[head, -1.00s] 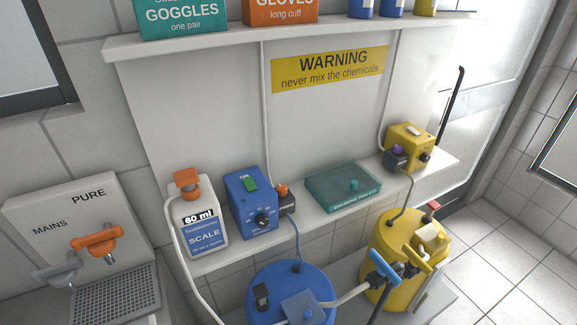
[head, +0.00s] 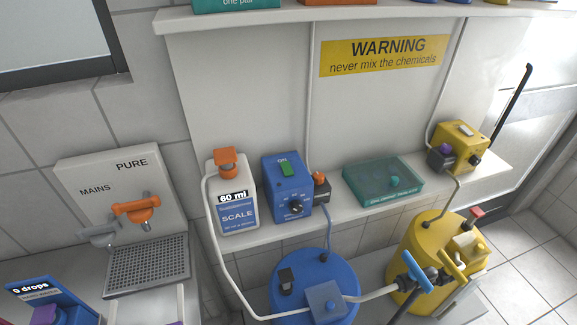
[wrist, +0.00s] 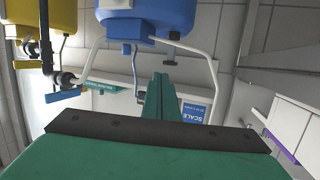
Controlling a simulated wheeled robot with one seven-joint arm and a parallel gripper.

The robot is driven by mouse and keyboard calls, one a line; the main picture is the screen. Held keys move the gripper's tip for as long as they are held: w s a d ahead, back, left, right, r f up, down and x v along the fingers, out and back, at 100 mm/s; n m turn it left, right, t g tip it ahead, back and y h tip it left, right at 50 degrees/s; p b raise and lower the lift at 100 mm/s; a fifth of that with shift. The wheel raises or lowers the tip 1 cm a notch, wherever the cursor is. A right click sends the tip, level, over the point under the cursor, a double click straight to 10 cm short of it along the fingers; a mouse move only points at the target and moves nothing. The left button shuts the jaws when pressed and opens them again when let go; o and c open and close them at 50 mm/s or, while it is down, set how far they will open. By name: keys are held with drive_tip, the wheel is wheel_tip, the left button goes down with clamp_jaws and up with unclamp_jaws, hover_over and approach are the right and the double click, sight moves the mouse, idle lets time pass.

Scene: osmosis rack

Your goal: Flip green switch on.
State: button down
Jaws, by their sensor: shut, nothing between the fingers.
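The green switch (head: 287,168) is on the front of a blue control box (head: 278,209), just under the word ON. A black dial is below it. The box stands on the shelf between the white scale bottle and a small dark block with an orange knob. The switch's tilt is too small to tell. My gripper (wrist: 160,82) shows only in the wrist view, as green fingers closed together and empty. Its fingers point toward the shelf and are apart from the switch. The switch cannot be made out in the wrist view.
The scale bottle (head: 234,204) stands left of the box, with a white hose. A teal lidded tray (head: 368,188) is to the right. A blue tank (head: 290,297) and yellow tank (head: 417,238) stand below, joined by a valved pipe. An upper shelf (head: 300,20) overhangs.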

drive_tip(key=w+d+r, duration=0.2)
drive_tip(key=w+r, duration=0.1)
drive_tip(key=w, duration=0.8)
drive_tip(key=w+r+y, duration=0.1)
drive_tip(key=w+r, duration=0.4)
drive_tip(key=w+r+y, duration=0.1)
drive_tip(key=w+r, duration=0.4)
drive_tip(key=w+r+n+t+y, duration=0.1)
drive_tip(key=w+r, duration=0.4)
drive_tip(key=shift+w+a+r, duration=0.1)
drive_tip(key=shift+w+r, duration=0.05)
drive_tip(key=shift+r, duration=0.25)
wheel_tip(320, 180, up, 12)
drive_tip(key=w+n+y, duration=0.2)
drive_tip(key=n, duration=0.1)
drive_tip(key=shift+w+a+r+y, duration=0.15)
drive_tip(key=shift+a+r+y, duration=0.05)
drive_tip(key=shift+a+y, duration=0.2)
hover_over(288, 172)
drive_tip(key=shift+f, duration=0.55)
wheel_tip(288, 172, down, 3)
drive_tip(key=shift+r, duration=0.2)
drive_tip(key=shift+f, duration=0.7)
